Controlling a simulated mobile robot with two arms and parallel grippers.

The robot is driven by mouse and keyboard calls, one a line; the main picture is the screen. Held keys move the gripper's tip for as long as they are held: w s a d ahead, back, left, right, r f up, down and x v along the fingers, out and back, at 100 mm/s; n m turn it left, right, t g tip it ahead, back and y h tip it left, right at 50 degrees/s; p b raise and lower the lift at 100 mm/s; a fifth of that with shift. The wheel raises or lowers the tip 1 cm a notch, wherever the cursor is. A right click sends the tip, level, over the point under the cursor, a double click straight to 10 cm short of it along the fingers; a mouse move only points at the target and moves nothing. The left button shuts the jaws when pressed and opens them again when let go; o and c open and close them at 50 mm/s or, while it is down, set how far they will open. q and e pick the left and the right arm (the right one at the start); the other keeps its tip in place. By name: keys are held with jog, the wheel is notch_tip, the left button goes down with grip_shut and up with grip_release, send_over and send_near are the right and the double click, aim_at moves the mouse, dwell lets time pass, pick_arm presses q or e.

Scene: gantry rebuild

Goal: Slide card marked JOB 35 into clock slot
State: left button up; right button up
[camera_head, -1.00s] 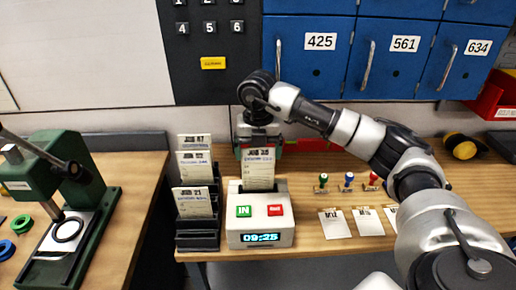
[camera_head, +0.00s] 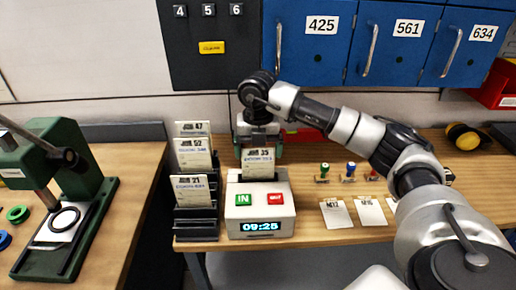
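The card marked JOB 35 (camera_head: 258,163) stands upright at the top of the time clock (camera_head: 260,211), its lower end down in the slot and hidden. The clock is a pale box with a green IN button, a red button and a display reading 09:25. My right gripper (camera_head: 259,151) is at the card's upper part, with a finger at each side edge, shut on it. My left gripper is not in view.
A black rack (camera_head: 196,228) with cards JOB 47, JOB 52 and JOB 21 stands close to the clock's left. A green press (camera_head: 65,190) is on the left bench.

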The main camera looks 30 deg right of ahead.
jog(key=shift+o, duration=0.2)
notch_tip(320, 180, up, 10)
jog(key=shift+f+b, duration=0.15)
jog(key=shift+b, duration=0.55)
jog(key=shift+r, duration=0.55)
